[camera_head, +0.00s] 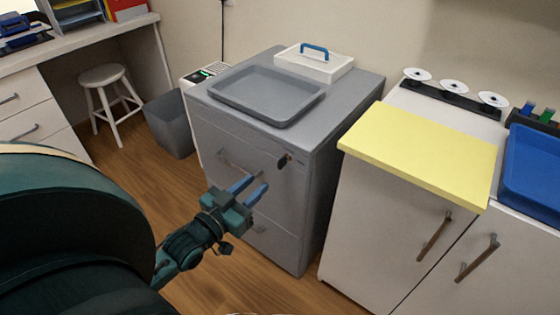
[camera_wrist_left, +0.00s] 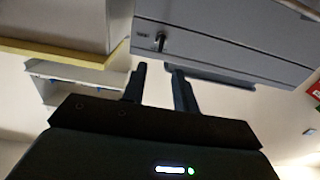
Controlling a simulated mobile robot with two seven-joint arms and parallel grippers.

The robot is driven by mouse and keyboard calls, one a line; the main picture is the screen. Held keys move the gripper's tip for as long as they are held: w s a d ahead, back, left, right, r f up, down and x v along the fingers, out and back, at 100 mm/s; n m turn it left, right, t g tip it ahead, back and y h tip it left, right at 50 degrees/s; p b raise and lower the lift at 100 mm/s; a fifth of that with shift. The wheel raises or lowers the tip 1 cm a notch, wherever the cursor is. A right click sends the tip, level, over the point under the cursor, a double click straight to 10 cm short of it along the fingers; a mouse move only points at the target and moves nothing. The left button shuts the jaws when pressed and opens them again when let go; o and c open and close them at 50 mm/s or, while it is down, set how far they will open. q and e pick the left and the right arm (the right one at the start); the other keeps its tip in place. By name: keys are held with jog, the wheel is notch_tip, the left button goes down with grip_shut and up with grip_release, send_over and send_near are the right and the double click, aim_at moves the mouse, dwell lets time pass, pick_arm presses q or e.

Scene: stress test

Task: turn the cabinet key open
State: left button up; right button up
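The grey cabinet (camera_head: 290,215) stands in the middle of the head view. A small dark key (camera_head: 284,161) sits in its front face near the top right corner. The key also shows in the left wrist view (camera_wrist_left: 160,41), beyond the fingertips. My left gripper (camera_head: 253,187) is in front of the cabinet, below and left of the key and apart from it. Its two blue fingers are parted with nothing between them; they show dark in the left wrist view (camera_wrist_left: 158,68). My right gripper is in neither view.
A grey tray (camera_head: 268,95) and a white box with a blue handle (camera_head: 314,62) rest on the cabinet top. A pale cabinet with a yellow board (camera_head: 420,150) stands close on the right. A grey bin (camera_head: 169,125) and white stool (camera_head: 108,95) stand left.

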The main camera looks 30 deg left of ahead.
aim_at(279, 164)
pick_arm(q)
jog(key=w, duration=0.3)
jog(key=w+b, duration=0.1)
jog(key=w, duration=0.3)
jog(key=w+d, duration=0.1)
jog(key=w, duration=0.2)
jog(key=shift+w, duration=0.3)
jog(key=shift+c, duration=0.3)
grip_shut()
